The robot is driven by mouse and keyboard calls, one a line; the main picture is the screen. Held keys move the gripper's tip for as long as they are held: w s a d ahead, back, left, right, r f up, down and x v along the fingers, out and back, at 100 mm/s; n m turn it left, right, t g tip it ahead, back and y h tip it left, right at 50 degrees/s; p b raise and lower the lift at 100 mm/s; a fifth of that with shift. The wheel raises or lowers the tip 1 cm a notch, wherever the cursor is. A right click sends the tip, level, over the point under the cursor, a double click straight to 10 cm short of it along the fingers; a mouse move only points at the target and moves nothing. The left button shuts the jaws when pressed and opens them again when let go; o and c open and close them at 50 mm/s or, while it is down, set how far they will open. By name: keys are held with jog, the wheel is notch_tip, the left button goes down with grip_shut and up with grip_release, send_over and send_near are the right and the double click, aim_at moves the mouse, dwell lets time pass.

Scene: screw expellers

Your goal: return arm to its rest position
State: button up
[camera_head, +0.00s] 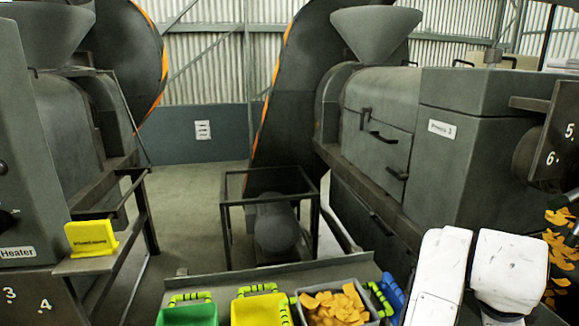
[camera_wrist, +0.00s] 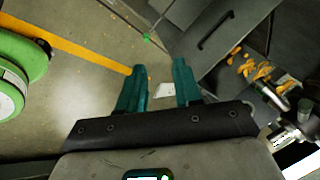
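My gripper (camera_wrist: 159,80) shows in the wrist view with two teal fingers spread apart. No held object shows between them; a small white patch (camera_wrist: 165,90) is seen through the gap, apparently on the floor below. In the head view white links of my arm fill the lower right corner, and I cannot make out the gripper there for certain.
Grey expeller machines stand on the left (camera_head: 75,120) and right (camera_head: 380,140). Along the front are a green bin (camera_head: 187,314), a yellow bin (camera_head: 262,308) and a grey bin of orange pieces (camera_head: 335,305). Orange pieces (camera_wrist: 255,68) lie beside the machine. Floor is open centre-left.

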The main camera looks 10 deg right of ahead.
jog(key=s+a+f+n+y, duration=0.1)
jog(key=s+a+f+n, duration=0.2)
jog(key=s+f+n, duration=0.5)
jog(key=s+a+f+n+y, duration=0.15)
jog(key=s+f+n, duration=0.25)
jog(key=f+n, duration=0.65)
jog(key=s+a+f+n+g+y, duration=0.1)
jog(key=s+a+f+n+y, duration=0.1)
jog(key=s+a+f+n, duration=0.3)
jog(key=s+a+f, duration=0.2)
jog(key=s+a, duration=0.1)
jog(key=shift+s+a, duration=0.25)
jog(key=shift+a, duration=0.05)
jog(key=shift+y, duration=0.25)
